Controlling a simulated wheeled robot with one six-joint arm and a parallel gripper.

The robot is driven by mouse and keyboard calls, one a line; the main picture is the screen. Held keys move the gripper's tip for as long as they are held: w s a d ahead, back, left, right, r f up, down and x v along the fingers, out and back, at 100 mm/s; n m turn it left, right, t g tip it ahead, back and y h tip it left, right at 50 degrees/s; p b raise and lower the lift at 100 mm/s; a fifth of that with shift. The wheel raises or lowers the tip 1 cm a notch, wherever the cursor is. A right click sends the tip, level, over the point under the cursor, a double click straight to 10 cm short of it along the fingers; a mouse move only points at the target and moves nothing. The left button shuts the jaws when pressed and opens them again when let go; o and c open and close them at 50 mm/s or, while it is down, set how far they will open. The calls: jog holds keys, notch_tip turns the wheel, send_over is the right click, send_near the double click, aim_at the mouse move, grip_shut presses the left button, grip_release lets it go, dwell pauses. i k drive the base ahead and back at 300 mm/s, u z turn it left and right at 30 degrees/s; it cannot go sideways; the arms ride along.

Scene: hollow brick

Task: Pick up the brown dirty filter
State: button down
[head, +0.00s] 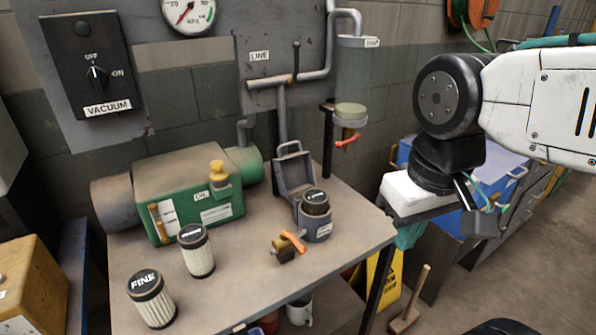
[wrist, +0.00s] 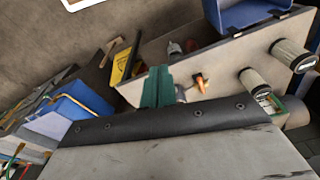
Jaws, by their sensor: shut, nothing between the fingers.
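A filter with a dark ribbed cap (head: 316,201) sits upright in a grey open-topped housing (head: 318,232) on the bench. Its body is mostly hidden by the housing, so I cannot clearly tell its colour. The housing's hinged lid (head: 294,178) stands open behind it. Two pale pleated filters with black caps stand on the bench: one marked FINE (head: 152,300) at the front left, and another (head: 197,252) behind it.
An orange-handled valve (head: 290,242) lies in front of the housing. A green pump (head: 188,195) stands at the bench's back left. A vertical pipe (head: 282,125) and a red-handled drain (head: 348,138) rise behind. A yellow floor sign (head: 384,275) stands right of the bench.

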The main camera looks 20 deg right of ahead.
aim_at(315, 201)
jog(key=k, duration=1.1)
jog(key=z, duration=0.95)
jog(key=i, duration=0.9)
jog(key=u, duration=0.55)
jog(key=i, duration=0.7)
jog(key=u, duration=0.8)
